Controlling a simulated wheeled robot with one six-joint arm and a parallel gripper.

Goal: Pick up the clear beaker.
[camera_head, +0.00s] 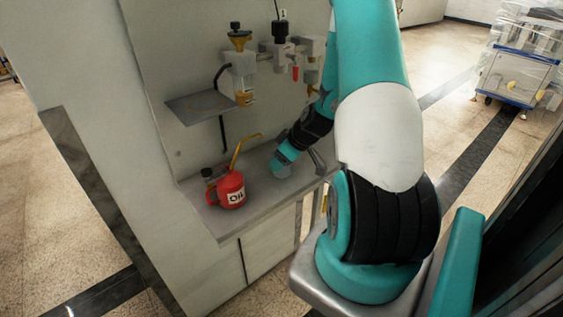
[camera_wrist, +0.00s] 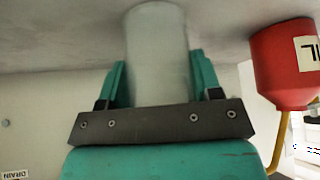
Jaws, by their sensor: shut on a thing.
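The clear beaker (camera_wrist: 157,55) stands out in the middle of the wrist view, between the two teal fingers of my gripper (camera_wrist: 160,85). The fingers are shut on its sides. In the head view the beaker (camera_head: 281,168) is a small pale shape at the end of my gripper (camera_head: 282,160), over the grey counter. The arm hides part of this area. The beaker's base is at or very close to the counter surface; I cannot tell whether it touches.
A red oil can (camera_head: 231,190) with a yellow spout stands left of the gripper and also shows in the wrist view (camera_wrist: 283,65). A small dark-capped bottle (camera_head: 208,178) is beside it. A grey shelf (camera_head: 200,106) and wall fittings (camera_head: 243,62) are above. The counter front (camera_head: 250,222) is clear.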

